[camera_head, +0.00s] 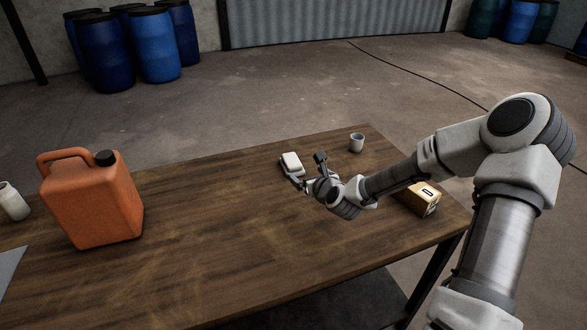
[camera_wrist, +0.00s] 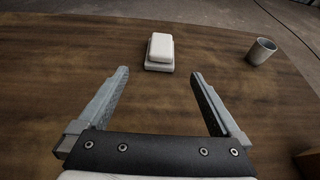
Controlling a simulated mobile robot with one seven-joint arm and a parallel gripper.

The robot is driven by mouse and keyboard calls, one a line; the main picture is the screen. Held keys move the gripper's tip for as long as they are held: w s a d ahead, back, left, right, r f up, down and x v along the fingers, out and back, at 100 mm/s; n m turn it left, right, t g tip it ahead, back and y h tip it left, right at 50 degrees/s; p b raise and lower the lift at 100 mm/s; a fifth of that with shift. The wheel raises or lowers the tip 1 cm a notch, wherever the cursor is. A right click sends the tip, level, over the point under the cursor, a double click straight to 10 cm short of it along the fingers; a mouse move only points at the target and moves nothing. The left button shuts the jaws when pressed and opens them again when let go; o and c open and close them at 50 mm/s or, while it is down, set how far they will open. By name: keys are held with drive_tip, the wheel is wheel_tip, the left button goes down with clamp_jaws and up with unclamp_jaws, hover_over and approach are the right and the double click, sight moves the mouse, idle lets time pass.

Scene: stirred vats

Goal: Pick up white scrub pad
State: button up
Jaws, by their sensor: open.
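The white scrub pad (camera_head: 291,161) lies on the wooden table near its far edge. In the wrist view, the pad (camera_wrist: 160,47) looks like a white block on top of a slightly wider pale layer. I cannot tell whether these are one thing or two. My gripper (camera_head: 306,170) is open and low over the table, on the near side of the pad. In the wrist view, nothing is between my fingers (camera_wrist: 160,74), and the pad is ahead of the fingertips, roughly centred between them and apart from them.
A grey cup (camera_head: 356,143) stands right of the pad; it also shows in the wrist view (camera_wrist: 262,51). A cardboard box (camera_head: 424,199) sits by the right table edge, partly behind my arm. An orange jerrycan (camera_head: 95,207) and a white bottle (camera_head: 12,203) stand left. The table middle is clear.

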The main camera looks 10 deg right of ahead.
sight(291, 161)
drive_tip(key=shift+w, duration=0.35)
drive_tip(key=b+x, duration=0.2)
drive_tip(key=x, duration=0.9)
drive_tip(key=shift+w+f, duration=0.15)
drive_tip(key=shift+w, duration=0.15)
drive_tip(key=shift+b+x, duration=0.5)
drive_tip(key=shift+x, duration=2.1)
drive_tip(key=c, duration=1.2)
